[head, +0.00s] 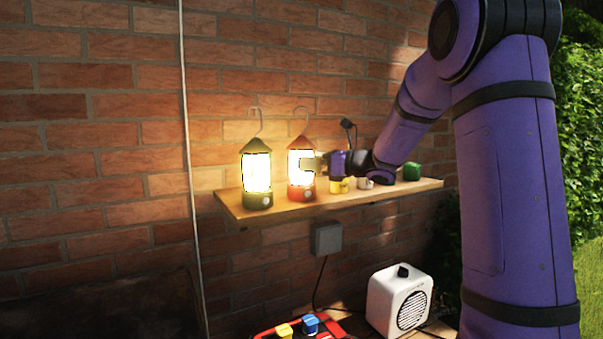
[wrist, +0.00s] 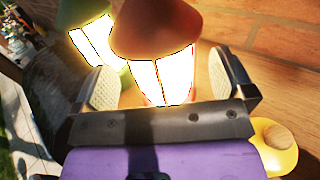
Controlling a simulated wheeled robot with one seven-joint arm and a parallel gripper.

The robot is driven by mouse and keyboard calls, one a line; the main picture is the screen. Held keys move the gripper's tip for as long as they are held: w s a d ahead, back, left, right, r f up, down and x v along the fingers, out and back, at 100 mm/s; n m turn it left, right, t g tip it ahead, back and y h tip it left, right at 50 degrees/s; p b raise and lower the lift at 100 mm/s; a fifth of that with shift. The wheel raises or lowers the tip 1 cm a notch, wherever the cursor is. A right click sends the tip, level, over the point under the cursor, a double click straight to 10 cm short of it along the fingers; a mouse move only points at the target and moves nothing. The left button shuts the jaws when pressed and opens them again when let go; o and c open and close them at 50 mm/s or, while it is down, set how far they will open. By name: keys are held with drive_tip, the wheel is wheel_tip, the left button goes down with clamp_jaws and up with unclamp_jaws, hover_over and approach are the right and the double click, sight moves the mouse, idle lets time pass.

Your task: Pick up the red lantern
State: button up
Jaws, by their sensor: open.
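The red lantern (head: 302,191) stands lit on a wooden wall shelf (head: 270,213), its wire hook up. A green lantern (head: 257,199), also lit, stands to its left. My gripper (head: 311,163) reaches in from the right at the height of the red lantern's glowing middle. In the wrist view, my gripper's pads (wrist: 165,85) are apart, one on each side of the red lantern (wrist: 155,30). I cannot tell whether either pad touches it. The green lantern (wrist: 85,15) is just behind the left pad. The red lantern's base is hidden in the wrist view.
A yellow object (head: 339,186), a pale mug (head: 366,183) and a green object (head: 412,172) stand on the shelf's right part. The yellow one shows near my gripper in the wrist view (wrist: 272,155). A white heater-like box (head: 385,300) stands below. The brick wall is close behind.

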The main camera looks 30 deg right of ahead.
sight(312, 147)
drive_tip(key=x, duration=0.3)
drive_tip(key=shift+w+a, duration=0.15)
drive_tip(key=shift+w, duration=0.05)
drive_tip(key=c, duration=1.2)
drive_tip(key=shift+r, duration=1.65)
drive_tip(key=shift+s+a+r, duration=0.1)
drive_tip(key=shift+s+r, duration=0.1)
drive_tip(key=shift+s, duration=0.15)
drive_tip(key=s+a+r, duration=0.1)
drive_tip(key=s+a, duration=0.3)
drive_tip(key=s, duration=1)
drive_tip(key=shift+s+a, duration=0.2)
drive_tip(key=shift+s, duration=0.15)
